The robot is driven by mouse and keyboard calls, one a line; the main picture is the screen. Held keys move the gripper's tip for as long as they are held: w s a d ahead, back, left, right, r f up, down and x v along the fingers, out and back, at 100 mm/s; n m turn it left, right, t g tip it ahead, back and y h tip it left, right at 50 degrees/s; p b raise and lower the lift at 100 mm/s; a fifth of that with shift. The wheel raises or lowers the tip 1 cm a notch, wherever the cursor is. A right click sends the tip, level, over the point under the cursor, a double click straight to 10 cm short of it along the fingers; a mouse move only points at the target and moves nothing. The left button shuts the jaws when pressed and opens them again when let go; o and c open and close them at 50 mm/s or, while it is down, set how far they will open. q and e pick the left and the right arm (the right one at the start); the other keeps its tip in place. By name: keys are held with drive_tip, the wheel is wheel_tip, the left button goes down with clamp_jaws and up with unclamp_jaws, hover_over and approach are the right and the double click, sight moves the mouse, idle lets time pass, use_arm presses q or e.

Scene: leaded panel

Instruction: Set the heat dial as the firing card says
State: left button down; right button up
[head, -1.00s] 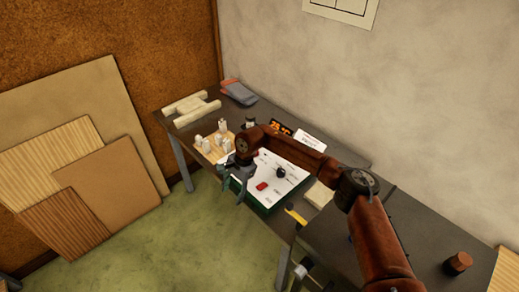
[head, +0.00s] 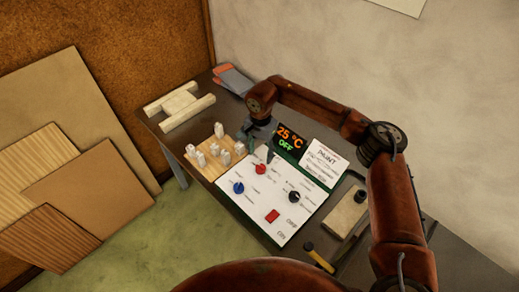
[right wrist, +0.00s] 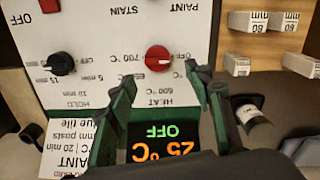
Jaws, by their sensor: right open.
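The red heat dial (head: 260,168) is on the white control panel (head: 250,208), which lies on the bench. In the right wrist view the dial (right wrist: 158,59) has a white mark and is surrounded by upside-down temperature labels. My right gripper (right wrist: 160,78) is open and empty, its two fingertips just short of the dial on either side. In the head view the gripper (head: 262,142) is at the panel's back edge. The display (head: 288,138) reads 25 °C OFF. The firing card (head: 322,163) is headed PAINT; the right wrist view shows "20 min" but cuts off the temperature. My left gripper is out of view.
A blue knob (head: 238,187), a black knob (head: 294,196) and a red switch (head: 272,216) share the panel. A wooden board with pale posts (head: 215,151) stands left of it. A pale block (head: 345,212) and a yellow-handled tool (head: 319,258) lie to the right.

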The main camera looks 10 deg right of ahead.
sight(261, 166)
drive_tip(key=shift+w+f, duration=0.1)
drive_tip(key=shift+w, duration=0.2)
drive_tip(key=s+f, duration=0.2)
drive_tip(key=f, duration=0.1)
drive_tip(key=shift+s+f, duration=0.1)
drive_tip(key=shift+f, duration=0.2)
drive_tip(key=shift+w+d+f, duration=0.1)
drive_tip(key=shift+w+f, duration=0.05)
drive_tip(key=shift+f, duration=0.45)
drive_tip(key=shift+w+d+f, duration=0.1)
drive_tip(key=shift+f, duration=0.5)
drive_tip(key=shift+w+a+f, duration=0.15)
drive_tip(key=shift+w+f, duration=0.35)
drive_tip(key=shift+f, duration=0.1)
drive_tip(key=shift+s+r, duration=0.2)
drive_tip(key=shift+s, duration=0.2)
drive_tip(key=shift+w+f, duration=0.15)
drive_tip(key=shift+w, duration=0.1)
drive_tip(key=c, duration=0.4)
drive_tip(key=shift+s, duration=0.15)
drive_tip(key=c, duration=0.8)
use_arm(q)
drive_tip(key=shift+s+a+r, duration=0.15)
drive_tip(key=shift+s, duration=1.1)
use_arm(e)
drive_tip(key=shift+o, duration=0.2)
